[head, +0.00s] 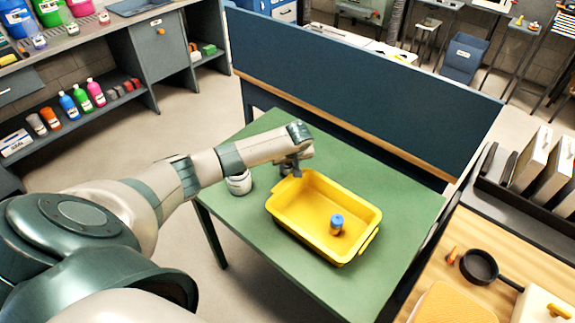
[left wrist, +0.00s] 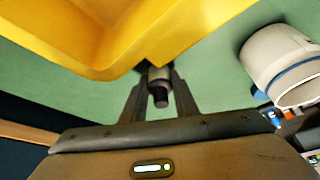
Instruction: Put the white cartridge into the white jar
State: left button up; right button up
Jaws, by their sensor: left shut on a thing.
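The white jar (head: 238,184) stands upright on the green table, left of the yellow bin; in the left wrist view the jar (left wrist: 283,62) is at the upper right, with a blue band. My left gripper (head: 294,167) is over the table by the bin's upper-left corner, to the right of the jar and apart from it. My right gripper is not in view.
The yellow bin (head: 283,203) holds a blue-and-orange cylinder (head: 337,224). The green table (head: 228,221) is clear around the jar. A dark blue partition (head: 350,75) stands behind the table. A wooden bench with a black pan (head: 479,266) is at the right.

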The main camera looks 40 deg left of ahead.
pick_arm(q)
jog(key=shift+f, duration=0.1)
jog(key=o, duration=1.1)
jog(key=shift+c, duration=0.2)
jog(key=b+v, duration=0.2)
jog(key=v, duration=1)
jog(key=shift+c, duration=0.4)
